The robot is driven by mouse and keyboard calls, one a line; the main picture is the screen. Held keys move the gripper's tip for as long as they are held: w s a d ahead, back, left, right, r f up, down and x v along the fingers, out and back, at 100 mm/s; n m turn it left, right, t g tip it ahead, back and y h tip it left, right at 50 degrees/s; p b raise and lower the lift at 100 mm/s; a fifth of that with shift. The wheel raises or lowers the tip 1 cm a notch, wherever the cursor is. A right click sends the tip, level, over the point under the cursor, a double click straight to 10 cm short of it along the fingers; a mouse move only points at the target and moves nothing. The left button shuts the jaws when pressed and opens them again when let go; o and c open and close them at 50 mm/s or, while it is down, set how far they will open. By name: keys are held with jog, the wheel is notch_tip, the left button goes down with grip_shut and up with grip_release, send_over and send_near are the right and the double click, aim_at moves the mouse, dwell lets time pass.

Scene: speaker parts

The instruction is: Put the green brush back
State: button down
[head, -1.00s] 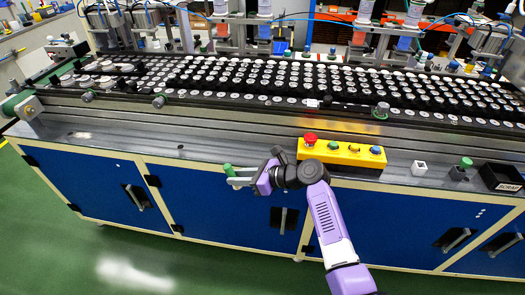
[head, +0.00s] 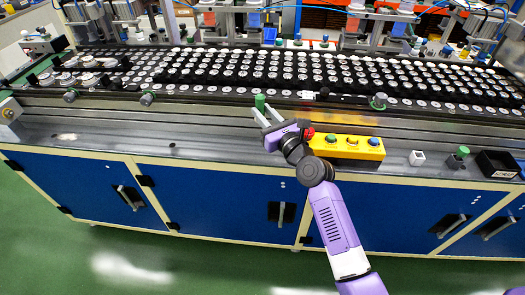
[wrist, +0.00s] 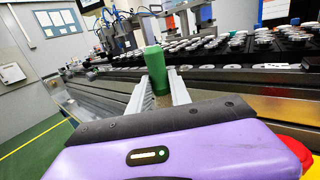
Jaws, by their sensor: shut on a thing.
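A green brush (head: 260,102) stands upright between the fingers of my gripper (head: 267,116). The brush's lower end is hidden by the fingers. At the right, another green-topped piece (head: 462,152) stands in a small dark holder (head: 455,162) on the ledge.
The yellow button box (head: 347,147) is right beside my wrist, its red button partly covered. A small white block (head: 417,158) and a black bin (head: 497,164) stand farther right. Rows of white-topped parts (head: 210,75) fill the belt behind. The ledge (head: 110,135) at left is mostly clear.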

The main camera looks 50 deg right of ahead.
aim_at(264, 155)
notch_tip(264, 155, down, 14)
jog(key=b, duration=0.8)
jog(key=shift+f+b, duration=0.15)
jog(key=shift+b, duration=0.15)
jog(key=c, duration=1.2)
grip_release()
jog(key=shift+s, duration=0.1)
jog(key=v, duration=1.2)
jog(key=shift+b, duration=0.35)
